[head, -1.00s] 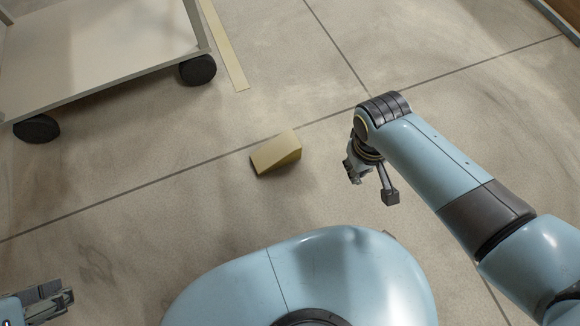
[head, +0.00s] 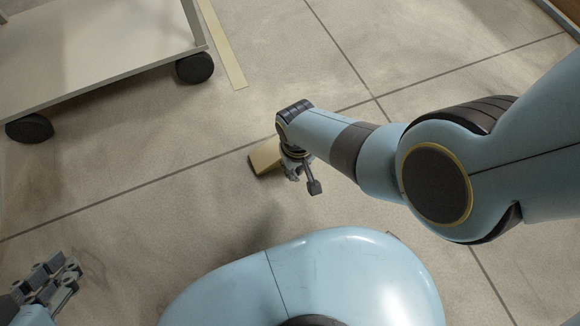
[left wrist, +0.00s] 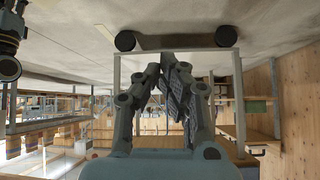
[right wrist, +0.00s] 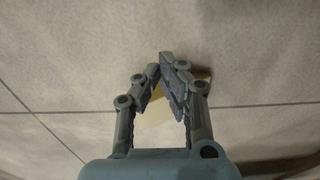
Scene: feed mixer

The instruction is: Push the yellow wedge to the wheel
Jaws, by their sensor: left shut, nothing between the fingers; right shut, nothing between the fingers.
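The yellow wedge (head: 264,157) lies on the floor in the middle of the head view, partly hidden by my right wrist. It also shows behind the fingers in the right wrist view (right wrist: 157,111). My right gripper (head: 292,176) is shut and empty, just right of the wedge; I cannot tell whether they touch. Two dark wheels of a cart stand up and left of the wedge: the nearer one (head: 195,68) and a farther-left one (head: 29,128). My left gripper (head: 68,270) is shut and empty at the lower left, far from the wedge.
The pale cart (head: 95,62) stands on the wheels at the upper left. A flat yellow strip (head: 222,45) lies on the floor right of the nearer wheel. The floor between wedge and wheels is clear. A wooden edge (head: 564,12) shows at the upper right.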

